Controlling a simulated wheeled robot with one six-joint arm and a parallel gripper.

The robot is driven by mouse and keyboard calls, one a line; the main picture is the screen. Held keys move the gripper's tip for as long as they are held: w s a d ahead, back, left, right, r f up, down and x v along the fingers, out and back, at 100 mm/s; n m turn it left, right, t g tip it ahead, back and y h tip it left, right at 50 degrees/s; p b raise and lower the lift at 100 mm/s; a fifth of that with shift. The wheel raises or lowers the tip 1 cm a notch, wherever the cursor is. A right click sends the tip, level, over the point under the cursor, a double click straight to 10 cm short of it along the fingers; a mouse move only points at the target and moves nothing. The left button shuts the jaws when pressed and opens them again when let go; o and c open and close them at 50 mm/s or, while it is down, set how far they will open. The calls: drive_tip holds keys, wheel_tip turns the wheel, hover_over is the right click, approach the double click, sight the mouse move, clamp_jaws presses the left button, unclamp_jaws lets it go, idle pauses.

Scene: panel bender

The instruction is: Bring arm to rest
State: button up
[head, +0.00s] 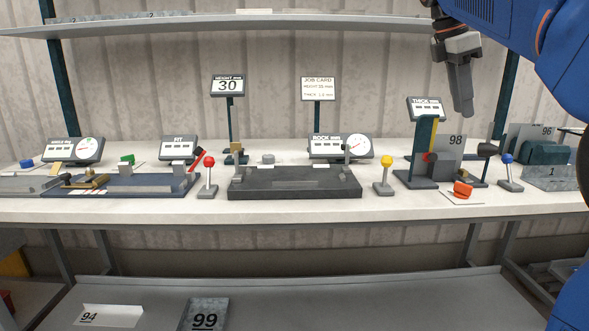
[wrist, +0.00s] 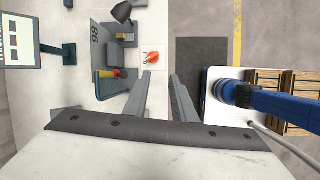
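My gripper (head: 464,108) hangs from my blue arm at the upper right of the head view. Its fingers point down, in front of the bench's right part and clear of the benchtop. In the wrist view the two fingers of my gripper (wrist: 162,80) stand apart with nothing between them. The thickness station (head: 422,165), with its panel marked 98 (head: 452,145), is below the gripper. An orange-red knob-like piece (head: 463,190) lies on a white card in front; it also shows in the wrist view (wrist: 151,57).
The white benchtop (head: 300,209) carries a dark fixture (head: 295,186), a blue-based fixture (head: 120,188), red (head: 209,163), yellow (head: 387,161) and blue levers (head: 507,159). An upper shelf (head: 230,27) runs behind. Panels 94 (head: 108,311) and 99 (head: 206,306) lie on the lower shelf.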

drive_tip(key=s+a+f+m+t+y, duration=0.1)
drive_tip(key=s+a+f+m, duration=0.1)
drive_tip(key=s+f+m, duration=0.3)
drive_tip(key=s+a+f+m+t+y, duration=0.1)
drive_tip(key=s+a+f+m, duration=0.2)
drive_tip(key=s+f, duration=1)
drive_tip(key=s+a+f+m+t+y, duration=0.2)
drive_tip(key=s+f+m, duration=0.6)
drive_tip(key=f, duration=1.4)
drive_tip(key=shift+s+a+m, duration=0.3)
drive_tip(key=shift+s+a, duration=0.3)
drive_tip(key=shift+a, duration=0.15)
drive_tip(key=shift+o, duration=0.5)
